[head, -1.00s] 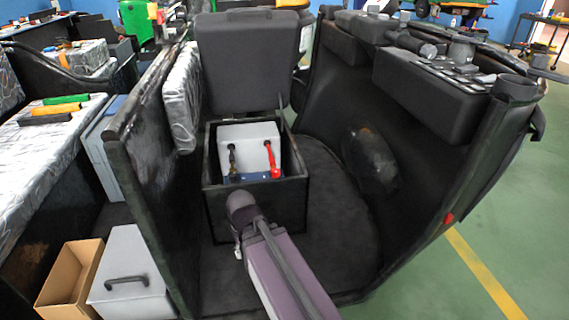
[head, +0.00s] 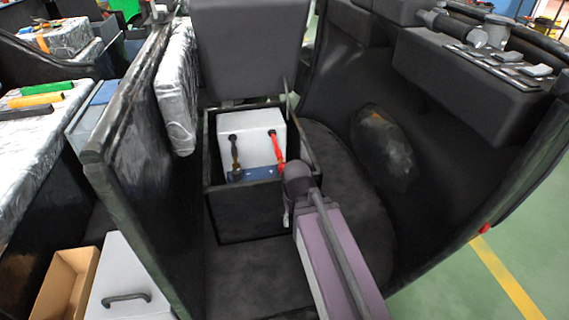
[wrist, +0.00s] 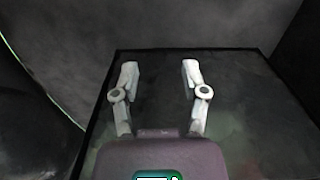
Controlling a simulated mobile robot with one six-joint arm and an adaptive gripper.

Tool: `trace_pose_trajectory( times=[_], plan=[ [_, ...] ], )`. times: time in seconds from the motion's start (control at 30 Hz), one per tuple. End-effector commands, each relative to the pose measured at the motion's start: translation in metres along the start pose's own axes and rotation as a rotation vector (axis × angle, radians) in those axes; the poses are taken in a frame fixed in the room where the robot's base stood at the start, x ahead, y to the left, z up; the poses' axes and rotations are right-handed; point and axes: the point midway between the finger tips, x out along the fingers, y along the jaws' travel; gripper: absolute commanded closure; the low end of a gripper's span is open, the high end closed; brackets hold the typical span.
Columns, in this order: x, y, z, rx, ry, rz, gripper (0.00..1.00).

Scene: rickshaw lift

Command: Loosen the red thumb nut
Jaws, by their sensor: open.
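A white battery (head: 250,146) sits inside an open black box (head: 245,210). A red lead (head: 277,148) runs down the battery's right side; its lower end is close to my arm's wrist, and I cannot make out the red thumb nut separately. A dark lead with a brownish end (head: 235,155) is on the left. My gripper is mostly hidden in the head view, with one pale finger showing below the wrist by the box's right front corner. In the wrist view my gripper (wrist: 159,72) is open and empty, facing a dark flat surface. No nut shows there.
The box's raised lid (head: 238,50) stands behind the battery. A tall dark side panel (head: 135,165) is on the left and a dark curved wall (head: 355,75) on the right. Dark floor (head: 345,215) lies right of the box.

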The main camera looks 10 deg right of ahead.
Motion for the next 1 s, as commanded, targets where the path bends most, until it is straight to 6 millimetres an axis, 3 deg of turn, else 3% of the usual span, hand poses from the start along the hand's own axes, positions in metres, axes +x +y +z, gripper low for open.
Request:
trace_pose_trajectory(
  times=[0.23, 0.27, 0.33, 0.57, 0.77, 1.0],
  plan=[
    [0.000, 0.000, 0.000, 0.000, 0.000, 0.000, 0.43],
    [0.000, 0.000, 0.000, 0.000, 0.000, 0.000, 0.40],
    [0.000, 0.000, 0.000, 0.000, 0.000, 0.000, 0.19],
    [-0.013, 0.000, -0.002, 0.000, 0.004, 0.000, 0.18],
    [-0.041, 0.000, -0.006, 0.001, 0.013, 0.000, 0.18],
    [-0.088, 0.000, -0.015, 0.011, 0.029, 0.000, 0.18]
  ],
)
